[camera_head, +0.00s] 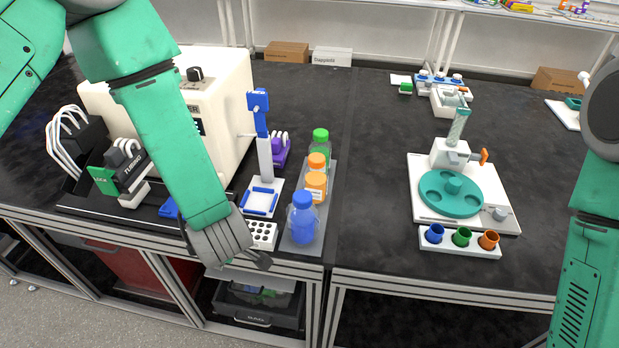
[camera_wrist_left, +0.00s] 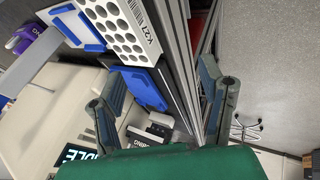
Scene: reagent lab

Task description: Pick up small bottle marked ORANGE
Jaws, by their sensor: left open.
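Two bottles with orange caps stand in a row on a grey tray (camera_head: 290,240) in the head view: a nearer orange bottle (camera_head: 315,187) and a farther one (camera_head: 317,162). No marking on them is readable. A green-capped bottle (camera_head: 320,140) stands behind them and a larger blue bottle (camera_head: 302,222) in front. My left gripper (camera_head: 240,258) is at the bench's front edge, left of the blue bottle and apart from the bottles. In the left wrist view my left gripper (camera_wrist_left: 160,85) is open with nothing between its fingers. My right gripper is out of view.
A white tube rack (camera_head: 262,235) lies beside my left gripper; it also shows in the wrist view (camera_wrist_left: 122,30). A blue-topped pipette stand (camera_head: 264,160) is left of the bottles. Right, a teal turntable device (camera_head: 450,192) and a white holder (camera_head: 459,244) with three small coloured vessels.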

